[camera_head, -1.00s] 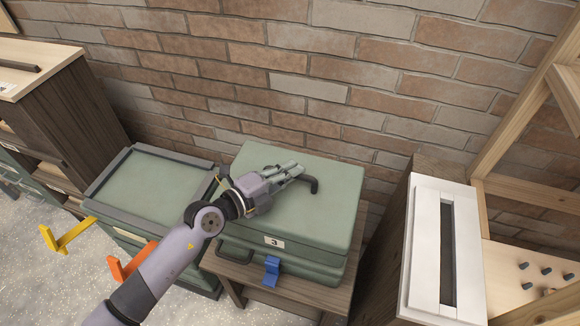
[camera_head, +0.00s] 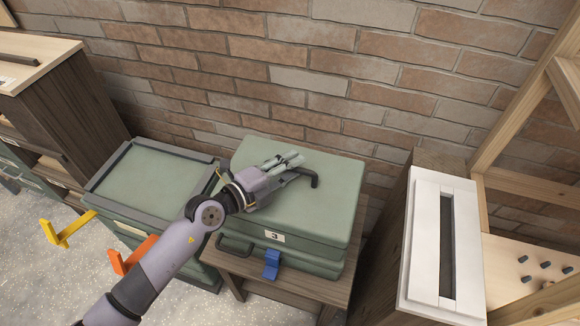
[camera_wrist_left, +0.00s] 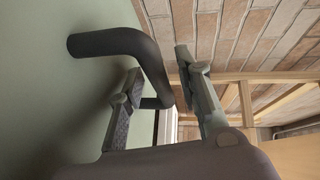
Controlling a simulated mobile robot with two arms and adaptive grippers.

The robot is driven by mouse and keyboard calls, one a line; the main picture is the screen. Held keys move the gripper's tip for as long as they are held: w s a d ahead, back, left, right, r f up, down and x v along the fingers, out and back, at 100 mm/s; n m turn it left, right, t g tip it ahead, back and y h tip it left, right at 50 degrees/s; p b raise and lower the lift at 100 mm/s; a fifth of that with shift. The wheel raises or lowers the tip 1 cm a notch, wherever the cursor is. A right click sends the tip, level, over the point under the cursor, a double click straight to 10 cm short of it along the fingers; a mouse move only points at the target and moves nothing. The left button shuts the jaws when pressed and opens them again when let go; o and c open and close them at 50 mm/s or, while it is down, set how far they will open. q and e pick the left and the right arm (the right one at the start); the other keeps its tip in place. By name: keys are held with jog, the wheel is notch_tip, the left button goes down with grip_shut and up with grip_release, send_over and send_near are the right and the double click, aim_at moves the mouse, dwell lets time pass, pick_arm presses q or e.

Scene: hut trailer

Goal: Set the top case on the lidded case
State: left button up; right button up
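The top case (camera_head: 325,222) is green, with a "3" label (camera_head: 274,237) on its front and a dark bent handle (camera_head: 313,181) on its lid. It rests on a small wooden table. The lidded case (camera_head: 155,180), green with a raised dark rim, stands to its left. My left gripper (camera_head: 291,160) is over the top case's lid beside the handle. In the left wrist view my left gripper (camera_wrist_left: 163,95) is open, its fingers either side of the handle's far part (camera_wrist_left: 155,75), with visible gaps. My right gripper is out of view.
A slotted white-topped cabinet (camera_head: 425,255) stands right; a brick wall (camera_head: 330,70) is close behind.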

pick_arm(q)
jog(key=shift+r, duration=0.2)
jog(key=v, duration=1.1)
jog(key=shift+s+a+f+b, duration=0.15)
jog(key=shift+a+b, duration=0.05)
jog(key=shift+b, duration=0.1)
jog(key=shift+s+a, duration=0.2)
